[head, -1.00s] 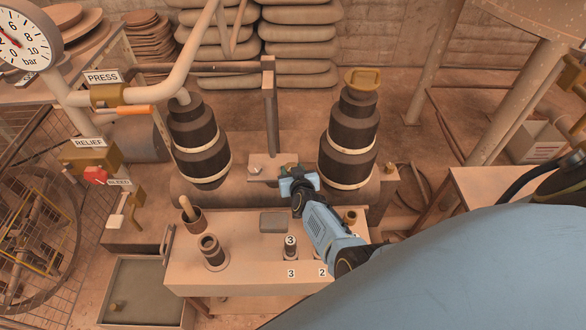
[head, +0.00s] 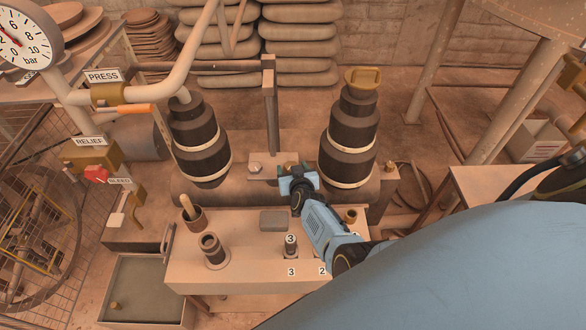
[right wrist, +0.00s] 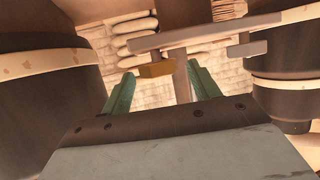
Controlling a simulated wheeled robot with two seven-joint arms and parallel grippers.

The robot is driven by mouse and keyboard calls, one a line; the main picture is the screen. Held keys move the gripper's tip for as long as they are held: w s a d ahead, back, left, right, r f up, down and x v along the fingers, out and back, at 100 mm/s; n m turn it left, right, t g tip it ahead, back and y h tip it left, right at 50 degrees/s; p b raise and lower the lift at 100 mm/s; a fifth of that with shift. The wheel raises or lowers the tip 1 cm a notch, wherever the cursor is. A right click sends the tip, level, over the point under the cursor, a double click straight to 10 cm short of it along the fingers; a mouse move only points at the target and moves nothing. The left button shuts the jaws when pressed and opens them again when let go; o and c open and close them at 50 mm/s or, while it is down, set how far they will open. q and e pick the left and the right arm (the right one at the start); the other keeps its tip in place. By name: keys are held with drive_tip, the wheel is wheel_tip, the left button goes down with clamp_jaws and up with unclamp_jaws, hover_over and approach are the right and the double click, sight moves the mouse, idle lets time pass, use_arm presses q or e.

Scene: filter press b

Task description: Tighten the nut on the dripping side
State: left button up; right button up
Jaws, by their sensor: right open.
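My right gripper (head: 299,179) is open at the clamp plate (head: 265,161), between the two dark ribbed cylinders. In the right wrist view its two green fingers (right wrist: 160,77) stand apart, with a brass nut (right wrist: 157,69) ahead between their tips. I cannot tell whether they touch it. A grey nut (right wrist: 247,48) is at the other end of the flat bar (right wrist: 205,33). In the head view this grey nut (head: 256,168) shows left of the post, while my gripper partly covers the brass one. No drip is visible on either side. My left gripper is not in view.
The left cylinder (head: 198,142) and right cylinder (head: 348,140) stand close on both sides of the gripper. Below is a bench (head: 190,272) with a cup, a fitting and numbered sockets. A tray (head: 120,316) is at lower left. Labelled valves and a gauge (head: 18,35) are at left.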

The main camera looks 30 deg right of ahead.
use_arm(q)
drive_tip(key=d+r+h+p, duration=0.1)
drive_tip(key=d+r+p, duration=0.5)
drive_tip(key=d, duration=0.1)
use_arm(e)
drive_tip(key=v, duration=1.3)
drive_tip(key=shift+s, duration=0.2)
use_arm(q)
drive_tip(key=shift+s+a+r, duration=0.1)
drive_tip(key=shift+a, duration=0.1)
use_arm(e)
drive_tip(key=shift+r, duration=0.1)
